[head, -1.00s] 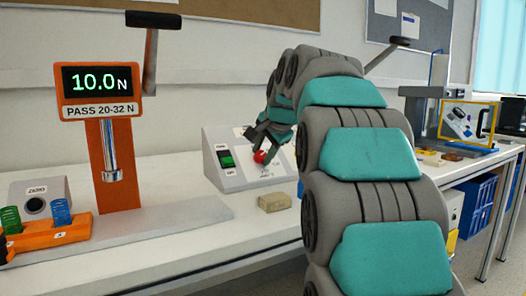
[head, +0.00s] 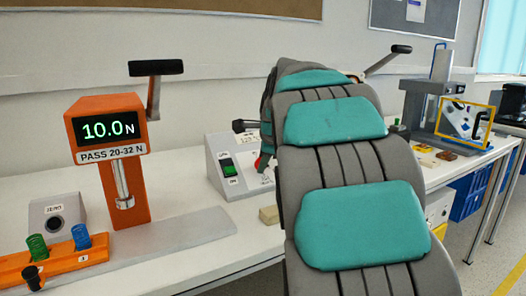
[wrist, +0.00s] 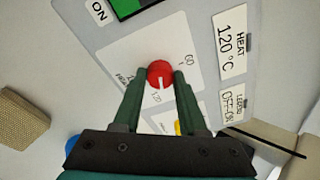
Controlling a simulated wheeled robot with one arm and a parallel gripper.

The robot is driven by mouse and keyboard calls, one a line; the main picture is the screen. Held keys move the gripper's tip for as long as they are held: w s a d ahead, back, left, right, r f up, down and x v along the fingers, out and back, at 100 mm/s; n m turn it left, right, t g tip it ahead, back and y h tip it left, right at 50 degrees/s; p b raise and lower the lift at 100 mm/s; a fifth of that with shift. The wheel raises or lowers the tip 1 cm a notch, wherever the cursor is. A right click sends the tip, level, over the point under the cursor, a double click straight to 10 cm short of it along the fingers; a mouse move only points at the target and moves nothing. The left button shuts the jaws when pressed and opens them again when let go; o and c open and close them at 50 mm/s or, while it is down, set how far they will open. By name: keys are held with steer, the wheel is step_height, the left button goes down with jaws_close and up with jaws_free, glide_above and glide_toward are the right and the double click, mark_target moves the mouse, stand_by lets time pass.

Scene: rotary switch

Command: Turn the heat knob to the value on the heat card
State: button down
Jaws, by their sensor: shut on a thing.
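The red heat knob (wrist: 160,72) sits on a white dial on the sloped control box. Its white pointer mark faces down in the wrist view, toward the printed 120. A 60 is printed to its upper right; lettering to its left is partly hidden. The heat card (wrist: 231,42) reads "HEAT 120 °C". My gripper (wrist: 159,80) has its two green fingers on either side of the knob, shut on it.
A second card (wrist: 232,107) sits beside the heat card. A green switch (head: 227,166) is on the box's left. A tan block (head: 269,215) lies in front. An orange force tester (head: 108,130) reading 10.0 N stands to the left.

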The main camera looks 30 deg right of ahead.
steer(key=shift+m, duration=1.2)
steer(key=c, duration=0.7)
jaws_free()
steer(key=shift+c, duration=0.2)
steer(key=shift+r, duration=0.1)
steer(key=d+v, duration=0.1)
steer(key=v, duration=0.6)
steer(key=shift+s+a+r, duration=0.2)
steer(key=shift+a+r, duration=0.05)
steer(key=shift+a, duration=0.25)
